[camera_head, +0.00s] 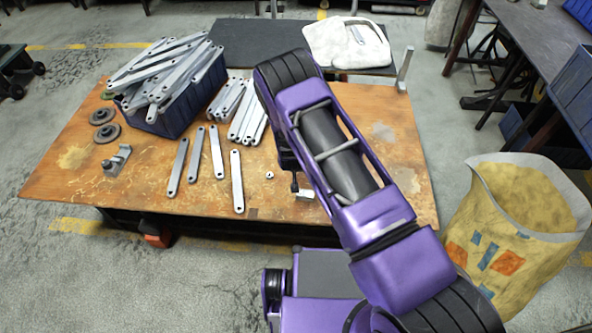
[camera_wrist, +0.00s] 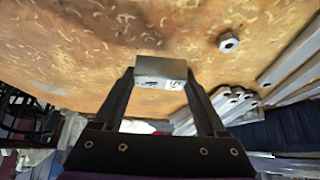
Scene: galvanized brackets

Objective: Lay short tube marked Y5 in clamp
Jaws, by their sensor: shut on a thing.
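A short tube (camera_wrist: 160,70), grey and square-sided with a white label, is between my gripper's fingertips (camera_wrist: 160,78) in the wrist view. Dark characters show on the label; a 5 seems to be among them. In the head view my gripper (camera_head: 303,190) is low over the table's front right part, shut on the tube (camera_head: 306,195). My arm hides much of the gripper there. The clamp seems to be the small grey metal fixture (camera_head: 117,160) at the table's left, well away from my gripper. Its opening is too small to make out.
A blue crate (camera_head: 183,118) heaped with flat bars stands at the back left. Several bars (camera_head: 236,180) lie between clamp and gripper, with a small nut-like ring (camera_head: 270,175). Two dark discs (camera_head: 106,132) lie behind the clamp. The wooden table (camera_head: 60,185) is clear at front left.

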